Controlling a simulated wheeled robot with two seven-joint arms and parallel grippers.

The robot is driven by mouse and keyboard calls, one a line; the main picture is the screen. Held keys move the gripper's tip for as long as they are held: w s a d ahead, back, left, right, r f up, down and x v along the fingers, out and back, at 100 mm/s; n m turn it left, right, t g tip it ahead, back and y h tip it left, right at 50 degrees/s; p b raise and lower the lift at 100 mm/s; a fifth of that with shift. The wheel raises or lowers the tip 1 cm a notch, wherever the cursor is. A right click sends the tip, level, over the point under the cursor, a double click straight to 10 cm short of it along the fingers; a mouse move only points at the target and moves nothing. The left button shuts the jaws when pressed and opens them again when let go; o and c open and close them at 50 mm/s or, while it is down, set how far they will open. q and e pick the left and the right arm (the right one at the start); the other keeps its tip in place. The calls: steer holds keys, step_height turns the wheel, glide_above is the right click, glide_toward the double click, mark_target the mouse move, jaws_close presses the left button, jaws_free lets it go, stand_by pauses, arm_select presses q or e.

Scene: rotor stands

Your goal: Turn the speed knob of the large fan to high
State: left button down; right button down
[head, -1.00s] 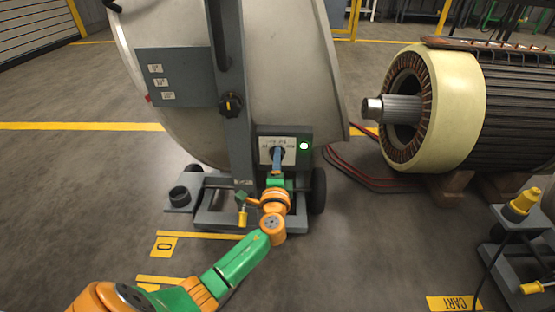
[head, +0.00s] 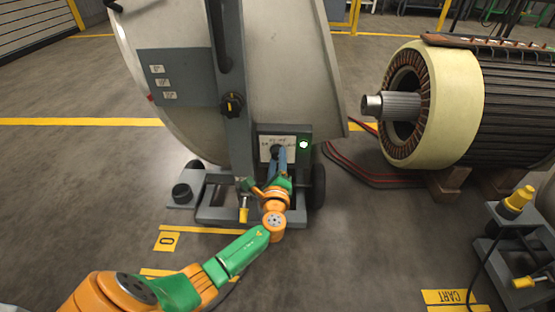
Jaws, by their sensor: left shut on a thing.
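The large fan (head: 290,80) is a big pale grey drum on a wheeled grey base. Low on its front is a control panel (head: 306,133) with a white label plate, a lit green lamp (head: 304,144) and a dark speed knob (head: 276,150). My left gripper (head: 279,156) reaches up to this knob and is shut on it; its fingers hide much of the knob, so its pointing direction cannot be read. Another black knob (head: 232,104) with a yellow mark sits higher on the upright post. My right gripper is not in view.
A large rotor (head: 445,105) with a steel shaft rests on wooden blocks at the right. Red cables (head: 350,165) lie on the floor beside the fan. A grey cart (head: 510,240) with yellow parts stands at the lower right. Open floor lies at the left.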

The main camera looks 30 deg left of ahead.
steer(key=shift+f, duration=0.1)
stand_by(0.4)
arm_select(q)
steer(key=shift+c, duration=1.9)
jaws_free()
steer(key=p+v, duration=0.2)
steer(key=v, duration=0.5)
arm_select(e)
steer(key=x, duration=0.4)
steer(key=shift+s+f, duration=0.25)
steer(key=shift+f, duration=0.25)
arm_select(q)
steer(key=shift+s, duration=0.1)
